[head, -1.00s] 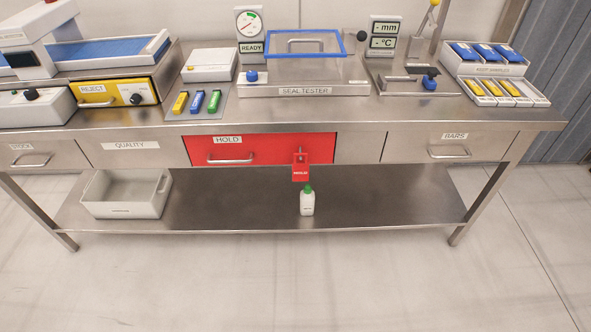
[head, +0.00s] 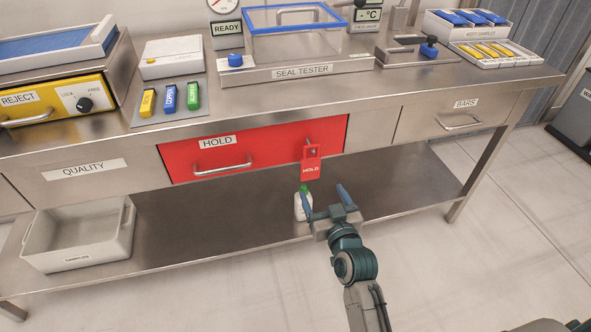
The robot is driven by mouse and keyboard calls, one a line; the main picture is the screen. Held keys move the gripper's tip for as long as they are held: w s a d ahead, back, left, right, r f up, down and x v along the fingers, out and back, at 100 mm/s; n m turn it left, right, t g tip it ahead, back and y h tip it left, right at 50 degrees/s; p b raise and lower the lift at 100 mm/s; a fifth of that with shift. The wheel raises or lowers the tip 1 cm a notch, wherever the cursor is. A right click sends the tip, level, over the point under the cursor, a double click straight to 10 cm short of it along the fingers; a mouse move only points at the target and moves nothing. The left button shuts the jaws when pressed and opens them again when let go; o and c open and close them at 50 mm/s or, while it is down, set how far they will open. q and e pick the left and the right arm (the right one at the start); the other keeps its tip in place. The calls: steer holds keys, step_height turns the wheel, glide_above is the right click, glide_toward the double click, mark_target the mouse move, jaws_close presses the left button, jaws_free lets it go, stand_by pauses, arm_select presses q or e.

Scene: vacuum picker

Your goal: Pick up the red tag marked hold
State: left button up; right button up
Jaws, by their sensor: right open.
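The red tag marked HOLD (head: 311,169) hangs from a small peg on the front of the red HOLD drawer (head: 240,150), near its right end. My right gripper (head: 325,190) is open and empty, its two fingers pointing up toward the bench. It sits below and slightly right of the tag in the picture, apart from it. Its left finger overlaps the white bottle with a green cap (head: 299,207) on the lower shelf and partly hides it. My left gripper is not in view.
The bench edge overhangs the drawers. A seal tester (head: 310,70) stands above the HOLD drawer. A grey bin (head: 85,240) sits on the lower shelf (head: 210,225) at left. The BARS drawer (head: 450,117) is at right. The floor in front is clear.

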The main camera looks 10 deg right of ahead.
mark_target(311, 161)
steer(key=shift+w+r, duration=0.2)
steer(key=shift+w, duration=1.6)
steer(key=shift+w+r, duration=0.15)
steer(key=shift+w, duration=1.7)
steer(key=shift+w+r, duration=0.2)
steer(key=shift+w, duration=1.6)
steer(key=shift+c, duration=0.3)
steer(key=c, duration=1)
